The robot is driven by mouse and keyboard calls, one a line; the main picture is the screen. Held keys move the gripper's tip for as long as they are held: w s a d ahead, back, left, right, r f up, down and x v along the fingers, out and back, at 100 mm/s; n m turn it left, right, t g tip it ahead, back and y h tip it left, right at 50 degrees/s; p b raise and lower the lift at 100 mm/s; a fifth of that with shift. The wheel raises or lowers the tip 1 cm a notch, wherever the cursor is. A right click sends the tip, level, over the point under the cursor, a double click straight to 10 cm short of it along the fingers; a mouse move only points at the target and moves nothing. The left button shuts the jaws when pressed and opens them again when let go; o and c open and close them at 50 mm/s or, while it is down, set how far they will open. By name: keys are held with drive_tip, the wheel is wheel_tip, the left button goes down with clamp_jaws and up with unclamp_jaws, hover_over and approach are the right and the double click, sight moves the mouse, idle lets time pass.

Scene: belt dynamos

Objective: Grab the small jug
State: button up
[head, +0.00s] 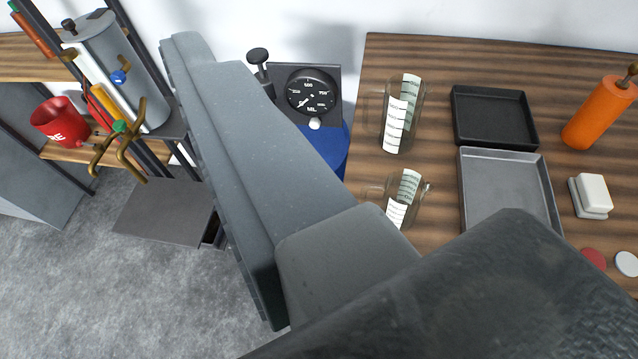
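The small jug (413,187) is clear glass with a white measuring scale, on the wooden table, right of centre in the head view. Its lower part is partly hidden behind my arm. A taller clear jug (405,115) with a similar scale stands just behind it, its handle to the left. My gripper (190,50) is the long grey shape reaching from the lower right to the upper left. It lies left of both jugs and apart from the small jug in the picture. I see nothing held, but cannot tell how its fingers stand.
A black tray (493,116) and a grey tray (506,192) lie right of the jugs. An orange bottle (599,112) and a white block (592,194) are farther right. A black dial gauge (311,91) stands left of the table. A shelf holds a red bucket (60,122).

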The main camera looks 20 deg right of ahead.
drive_tip(key=w+f+m+h+b, duration=0.1)
drive_tip(key=w+f+m, duration=0.1)
drive_tip(key=w+f, duration=0.35)
drive_tip(key=w+f+m+h+b, duration=0.1)
drive_tip(key=w+f, duration=0.2)
drive_tip(key=f, duration=0.5)
drive_tip(key=m+g+h+b, duration=0.4)
drive_tip(key=m+h, duration=0.2)
drive_tip(key=h, duration=0.7)
approach(396, 221)
drive_tip(key=b+x, duration=0.1)
drive_tip(key=x, duration=0.6)
drive_tip(key=shift+w+d+r, duration=0.1)
drive_tip(key=shift+d+r, duration=0.05)
drive_tip(key=shift+d, duration=0.15)
drive_tip(key=shift+b+x, duration=1.2)
drive_tip(key=shift+x, duration=1.4)
drive_tip(key=shift+w+a+f, duration=0.1)
drive_tip(key=shift+f, duration=0.1)
drive_tip(key=c, duration=0.9)
